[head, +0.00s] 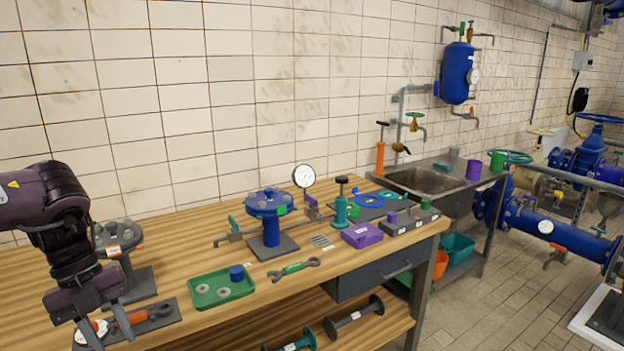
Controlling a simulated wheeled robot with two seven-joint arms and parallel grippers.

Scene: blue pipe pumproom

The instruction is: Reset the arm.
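My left arm comes in from the left edge, dark and bent downward. Its gripper (88,312) is at the lower left, over the near left part of the wooden workbench (185,262). The fingers are not clear, so I cannot tell whether they are open or shut. Just beside and below it, an orange-handled tool (130,319) and a white round gauge face lie on a dark mat (160,321). I cannot tell whether the gripper touches them. My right gripper is not in view.
A green tray (205,297) with a blue cup, a green wrench (293,269), a blue flanged stand (271,238) and a purple box (362,235) occupy the bench. A grey flanged stand (120,240) is close behind my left gripper. A sink (425,180) stands beyond.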

